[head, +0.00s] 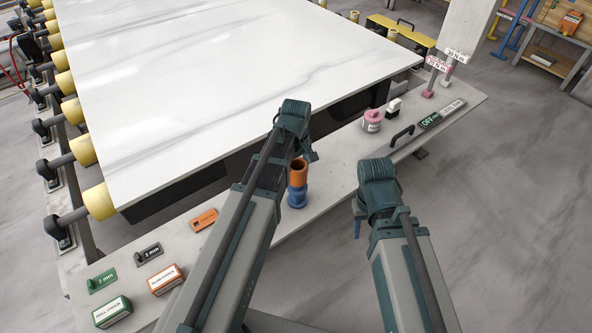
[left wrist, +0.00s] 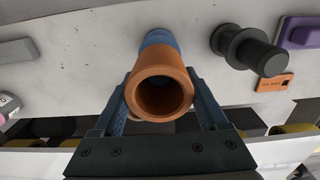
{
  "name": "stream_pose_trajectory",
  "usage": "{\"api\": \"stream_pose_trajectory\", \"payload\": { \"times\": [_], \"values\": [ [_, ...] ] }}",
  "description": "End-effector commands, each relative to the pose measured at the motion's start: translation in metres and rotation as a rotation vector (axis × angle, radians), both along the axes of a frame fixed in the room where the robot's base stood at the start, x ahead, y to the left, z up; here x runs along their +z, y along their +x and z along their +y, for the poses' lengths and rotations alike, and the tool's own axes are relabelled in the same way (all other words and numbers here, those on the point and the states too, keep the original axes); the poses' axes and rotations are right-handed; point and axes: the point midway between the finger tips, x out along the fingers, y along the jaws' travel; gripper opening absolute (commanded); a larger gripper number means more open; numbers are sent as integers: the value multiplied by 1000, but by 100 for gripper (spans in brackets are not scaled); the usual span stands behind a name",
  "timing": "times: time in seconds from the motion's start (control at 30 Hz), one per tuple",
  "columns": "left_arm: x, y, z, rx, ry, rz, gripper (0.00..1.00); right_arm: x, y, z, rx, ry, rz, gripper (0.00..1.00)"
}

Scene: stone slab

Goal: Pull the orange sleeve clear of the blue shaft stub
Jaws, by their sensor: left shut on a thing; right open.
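The orange sleeve (head: 298,171) is a short open tube standing upright over the blue shaft stub (head: 297,196) on the bench. In the head view the sleeve's lower end meets the blue stub. My left gripper (head: 302,157) is at the sleeve, partly hidden by its own wrist. The left wrist view shows its two fingers on either side of the orange sleeve (left wrist: 160,92), shut on it, with the blue stub (left wrist: 159,38) beyond. Whether the stub still reaches inside the sleeve is hidden. My right gripper (head: 358,218) is open and empty, at the bench's front edge, right of the stub.
The white stone slab (head: 220,70) lies behind the narrow bench (head: 335,190). Right on the bench are a pink-and-white round item (head: 372,121), a black handle (head: 401,136) and an OFF display (head: 430,120). Left are an orange tag (head: 203,220) and small labelled boxes (head: 165,279).

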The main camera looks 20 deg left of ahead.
Motion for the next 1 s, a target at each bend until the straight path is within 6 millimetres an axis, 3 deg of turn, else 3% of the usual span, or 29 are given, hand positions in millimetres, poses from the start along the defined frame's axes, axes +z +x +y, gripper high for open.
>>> {"api": "stream_pose_trajectory", "payload": {
  "times": [1.0],
  "values": [
    [35,0,0,0,0,0,15,35,0,0,0,0,0,50]
  ]
}}
